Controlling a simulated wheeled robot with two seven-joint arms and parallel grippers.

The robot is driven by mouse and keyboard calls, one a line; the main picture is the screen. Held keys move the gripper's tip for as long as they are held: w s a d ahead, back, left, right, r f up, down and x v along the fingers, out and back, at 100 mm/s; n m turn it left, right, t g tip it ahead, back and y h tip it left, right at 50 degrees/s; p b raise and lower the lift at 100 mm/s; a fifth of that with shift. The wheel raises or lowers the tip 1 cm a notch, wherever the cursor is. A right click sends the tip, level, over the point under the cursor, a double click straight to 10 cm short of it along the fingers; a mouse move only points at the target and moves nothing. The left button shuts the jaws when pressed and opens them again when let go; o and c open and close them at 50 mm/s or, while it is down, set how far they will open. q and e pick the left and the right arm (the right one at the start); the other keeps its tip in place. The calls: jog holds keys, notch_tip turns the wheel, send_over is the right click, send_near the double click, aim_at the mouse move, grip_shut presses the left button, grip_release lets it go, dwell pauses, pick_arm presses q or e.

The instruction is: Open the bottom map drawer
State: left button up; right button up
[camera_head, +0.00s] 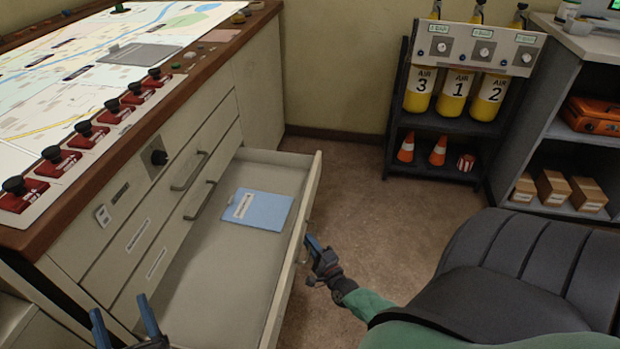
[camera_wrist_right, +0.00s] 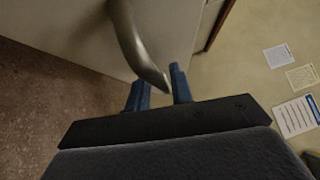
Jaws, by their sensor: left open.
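The bottom map drawer (camera_head: 222,270) is pulled well out from the cream cabinet under the map table. A blue folder with a white label (camera_head: 256,209) lies inside it. My right gripper (camera_head: 316,262) is at the outer side of the drawer front (camera_head: 296,238). In the right wrist view the curved metal drawer handle (camera_wrist_right: 130,40) runs down between my right gripper's blue fingers (camera_wrist_right: 160,90), which are close on it. My left gripper (camera_head: 124,322) is open and empty, low at the left, near the cabinet front.
Two closed drawers with handles (camera_head: 188,172) are above the open one. A dark chair (camera_head: 500,270) stands at the right. A rack of yellow air cylinders (camera_head: 455,95) and a shelf with boxes (camera_head: 553,187) stand at the back. Carpet between drawer and rack is clear.

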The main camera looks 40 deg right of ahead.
pick_arm(q)
jog(key=shift+r, duration=0.1)
pick_arm(e)
jog(key=shift+o, duration=0.7)
jog(key=shift+s, duration=0.2)
pick_arm(q)
jog(key=shift+g, duration=0.7)
jog(key=f, duration=0.1)
jog(key=w+f, duration=0.1)
jog(key=f, duration=0.2)
jog(key=shift+w+d+f, duration=0.2)
jog(key=shift+w+f, duration=0.1)
pick_arm(e)
jog(key=s+a+f, duration=0.1)
jog(key=s, duration=0.6)
pick_arm(q)
jog(key=shift+s, duration=0.1)
pick_arm(e)
jog(key=shift+s, duration=0.1)
